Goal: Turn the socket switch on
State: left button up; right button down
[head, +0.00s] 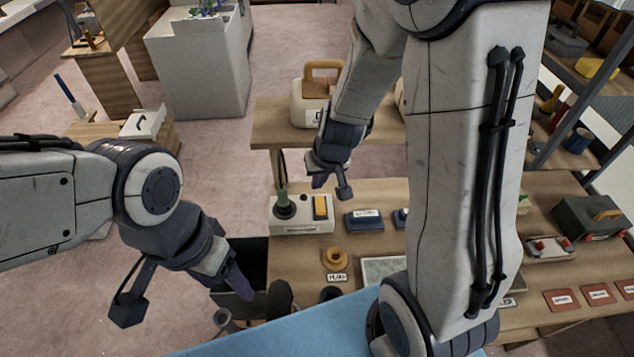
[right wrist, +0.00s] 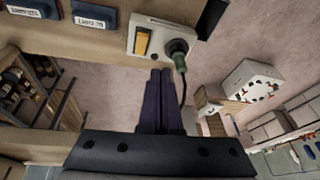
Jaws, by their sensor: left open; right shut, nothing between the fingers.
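The socket box (head: 302,226) is a pale box near the left end of the workbench. It carries a yellow-orange switch (head: 320,207) and, left of it, a dark round socket with a green-grey plug (head: 283,203) standing in it. The right wrist view shows the socket box, its orange switch (right wrist: 142,42) and the plug (right wrist: 180,62) with its cable. My right gripper (head: 320,181) is shut and empty, just above the switch in the head view and apart from it. Its closed purple fingers (right wrist: 161,75) point towards the box. My left gripper (head: 236,286) is open and empty, low at the left.
Blue labelled blocks (head: 364,220) sit right of the socket box. A yellow ring-shaped part (head: 335,257) lies in front of it, above a PLUG label. A raised shelf (head: 283,135) behind bears a white container with a wooden handle (head: 310,105). Open floor lies to the left.

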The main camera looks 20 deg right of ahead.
jog(key=w+d+f+m+h, duration=0.1)
jog(key=w+d+f, duration=0.2)
jog(key=w+f, duration=0.2)
jog(key=shift+f+m+h, duration=0.4)
jog(key=shift+f, duration=0.3)
jog(key=b, duration=0.6)
send_over(320, 207)
notch_tip(320, 207, down, 10)
jog(key=shift+s+d+r, duration=0.1)
jog(key=shift+d, duration=0.05)
jog(key=shift+s+f+b, duration=0.2)
jog(key=shift+f+b, duration=0.25)
jog(key=shift+f, duration=0.05)
jog(key=shift+s+f+b, duration=0.15)
jog(key=shift+f+b, duration=0.3)
jog(key=shift+s+a+f+b, duration=0.2)
jog(key=shift+s+f+b, duration=0.2)
jog(key=shift+f, duration=0.25)
jog(key=shift+w+a, duration=0.1)
